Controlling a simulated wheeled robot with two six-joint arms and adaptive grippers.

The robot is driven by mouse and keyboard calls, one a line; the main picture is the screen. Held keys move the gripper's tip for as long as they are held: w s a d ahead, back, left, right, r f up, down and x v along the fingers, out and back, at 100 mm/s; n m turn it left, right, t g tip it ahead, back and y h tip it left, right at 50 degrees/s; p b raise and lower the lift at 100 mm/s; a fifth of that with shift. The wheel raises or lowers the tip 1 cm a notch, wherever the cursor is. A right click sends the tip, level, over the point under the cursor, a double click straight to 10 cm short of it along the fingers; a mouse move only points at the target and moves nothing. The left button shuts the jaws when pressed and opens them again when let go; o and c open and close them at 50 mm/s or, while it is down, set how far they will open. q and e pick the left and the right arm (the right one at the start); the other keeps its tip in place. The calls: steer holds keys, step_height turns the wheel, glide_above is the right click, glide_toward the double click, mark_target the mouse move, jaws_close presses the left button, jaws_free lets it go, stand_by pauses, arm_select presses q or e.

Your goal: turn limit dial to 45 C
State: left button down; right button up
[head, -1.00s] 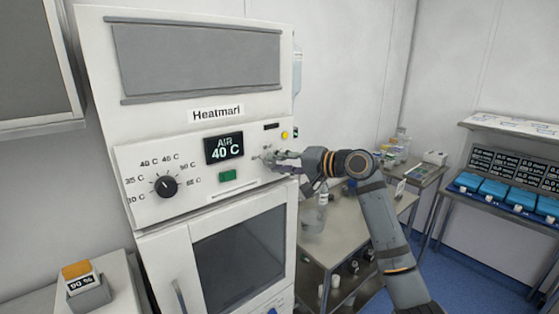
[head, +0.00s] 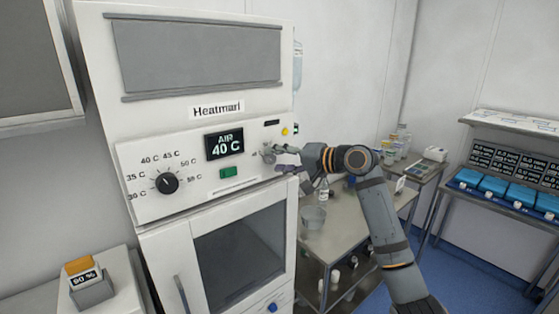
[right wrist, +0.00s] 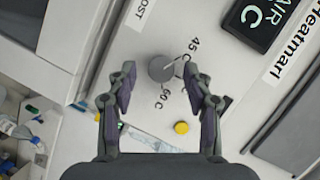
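The white Heatmari cabinet (head: 150,210) fills the left of the head view, and its display (head: 224,145) reads AIR 40 C. In the right wrist view the limit dial (right wrist: 160,68) is a small round grey knob with a thin pale pointer line. The line points to the upper right, toward a 45 C mark; other marks are partly covered. My right gripper (right wrist: 160,75) is open, one finger on each side of the dial, with gaps showing. My left gripper is not in view.
A larger black dial (head: 167,184) marked from 30 C to 55 C is on the panel's left. A green button (head: 229,173) and yellow button (right wrist: 182,127) are nearby. A metal cart (head: 345,240) with a bowl (head: 314,217) stands right of the cabinet.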

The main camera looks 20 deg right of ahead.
steer(key=shift+s+d+r, duration=0.1)
steer(key=shift+s+d, duration=0.1)
steer(key=shift+d, duration=0.05)
steer(key=v, duration=1.1)
steer(key=shift+s, duration=0.15)
steer(key=shift+d, duration=0.1)
